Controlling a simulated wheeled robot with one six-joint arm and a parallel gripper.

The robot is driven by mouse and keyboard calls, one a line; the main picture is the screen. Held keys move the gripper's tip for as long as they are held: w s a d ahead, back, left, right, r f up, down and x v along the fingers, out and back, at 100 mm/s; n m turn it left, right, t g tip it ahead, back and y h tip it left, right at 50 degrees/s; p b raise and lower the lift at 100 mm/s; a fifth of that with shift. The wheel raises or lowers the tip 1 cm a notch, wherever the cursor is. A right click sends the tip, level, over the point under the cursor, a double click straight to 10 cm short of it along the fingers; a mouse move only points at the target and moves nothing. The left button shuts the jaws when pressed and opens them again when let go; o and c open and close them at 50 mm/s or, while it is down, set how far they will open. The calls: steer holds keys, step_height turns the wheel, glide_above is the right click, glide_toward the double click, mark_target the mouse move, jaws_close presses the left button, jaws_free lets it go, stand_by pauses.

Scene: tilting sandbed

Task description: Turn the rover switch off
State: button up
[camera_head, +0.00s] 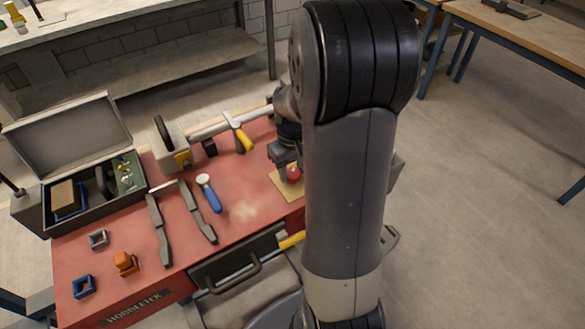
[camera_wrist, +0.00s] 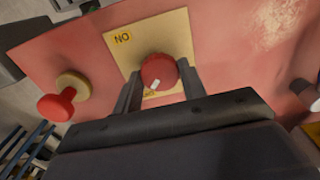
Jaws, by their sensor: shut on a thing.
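The rover switch is a round red knob (camera_wrist: 158,72) on a cream-yellow plate (camera_wrist: 176,28) in the wrist view. A white mark on the knob points down toward a lower label, partly hidden by my gripper. An upside-down "ON" label (camera_wrist: 122,37) is at the plate's upper left. My gripper (camera_wrist: 160,82) has a finger on each side of the knob and is shut on it. In the head view my gripper (camera_head: 285,160) is over the plate (camera_head: 287,190), and the red knob (camera_head: 294,174) shows beneath it.
A red mushroom button (camera_wrist: 57,104) on a tan base stands left of the plate in the wrist view. The red bench (camera_head: 130,290) holds a blue-handled tool (camera_head: 210,195), grey tools (camera_head: 160,232) and an open case (camera_head: 75,207). My arm hides the bench's right side.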

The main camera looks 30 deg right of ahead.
mark_target(292, 173)
steer(key=o, duration=1)
steer(key=shift+c, duration=0.2)
steer(key=shift+r, duration=0.15)
step_height(292, 173, up, 11)
steer(key=shift+f, duration=0.2)
step_height(292, 173, down, 11)
steer(key=shift+f, duration=0.1)
steer(key=shift+m, duration=0.3)
